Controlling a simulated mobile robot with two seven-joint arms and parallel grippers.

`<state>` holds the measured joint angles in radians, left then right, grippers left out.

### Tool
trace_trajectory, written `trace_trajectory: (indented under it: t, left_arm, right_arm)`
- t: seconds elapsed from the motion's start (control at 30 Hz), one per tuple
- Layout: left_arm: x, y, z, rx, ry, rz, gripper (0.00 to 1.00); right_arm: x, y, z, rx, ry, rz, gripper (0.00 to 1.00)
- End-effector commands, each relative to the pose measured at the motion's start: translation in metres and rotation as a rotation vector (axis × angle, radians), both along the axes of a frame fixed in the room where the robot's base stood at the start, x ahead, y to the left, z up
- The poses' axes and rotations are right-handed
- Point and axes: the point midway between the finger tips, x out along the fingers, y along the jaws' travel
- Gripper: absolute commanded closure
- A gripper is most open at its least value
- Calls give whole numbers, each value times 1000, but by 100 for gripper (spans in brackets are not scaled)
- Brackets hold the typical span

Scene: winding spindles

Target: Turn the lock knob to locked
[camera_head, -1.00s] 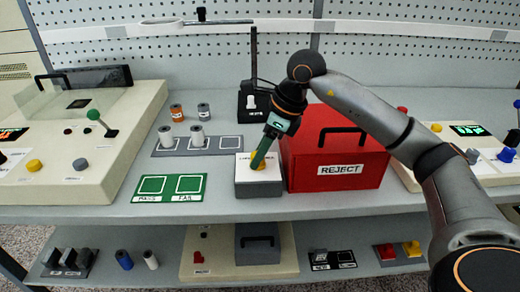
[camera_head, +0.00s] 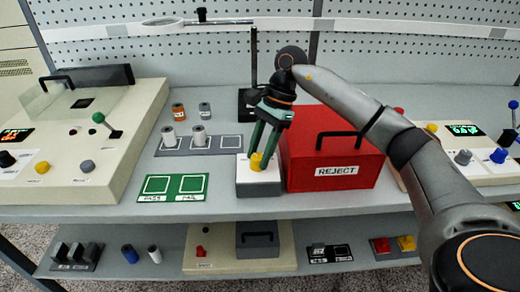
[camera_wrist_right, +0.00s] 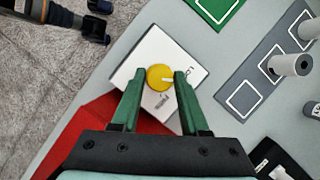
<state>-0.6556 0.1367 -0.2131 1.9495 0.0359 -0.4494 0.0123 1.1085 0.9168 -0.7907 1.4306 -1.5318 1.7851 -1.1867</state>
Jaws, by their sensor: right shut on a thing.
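The yellow lock knob (camera_head: 257,161) sits on top of a small white-topped grey box (camera_head: 258,184) at the shelf's front edge. My right gripper (camera_head: 262,159) comes down on it from above, with green fingers on either side of the knob. In the right wrist view the round yellow knob (camera_wrist_right: 158,77) lies between the two fingertips (camera_wrist_right: 160,78), and the gripper is shut on it. A pale pointer mark on the knob points right in that view. My left gripper does not show in the head view.
A red REJECT box (camera_head: 335,152) stands close on the right of the knob box. A green two-square mat (camera_head: 173,187) lies to the left. A grey tray (camera_head: 198,144) with white spindles is behind it. Consoles stand at both sides.

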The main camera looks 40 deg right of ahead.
Motion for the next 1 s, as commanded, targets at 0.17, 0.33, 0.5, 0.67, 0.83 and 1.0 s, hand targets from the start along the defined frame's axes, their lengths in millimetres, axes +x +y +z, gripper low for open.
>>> trace_trajectory:
  t: [0.17, 0.33, 0.5, 0.67, 0.83, 1.0]
  left_arm:
    - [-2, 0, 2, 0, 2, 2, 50]
    - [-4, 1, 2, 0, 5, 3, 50]
    - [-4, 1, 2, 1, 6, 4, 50]
    - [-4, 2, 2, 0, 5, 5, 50]
    - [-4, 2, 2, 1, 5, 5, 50]
    - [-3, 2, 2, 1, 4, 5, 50]
  right_arm:
    - [1, 0, 1, 0, -1, 91, 100]
    - [1, 0, 1, -1, -2, 143, 100]
    - [1, 0, 0, -1, -1, 165, 100]
    - [1, 0, 0, -2, -1, 169, 100]
    - [1, 0, 0, -2, -1, 167, 100]
    - [1, 0, 0, -2, -1, 167, 43]
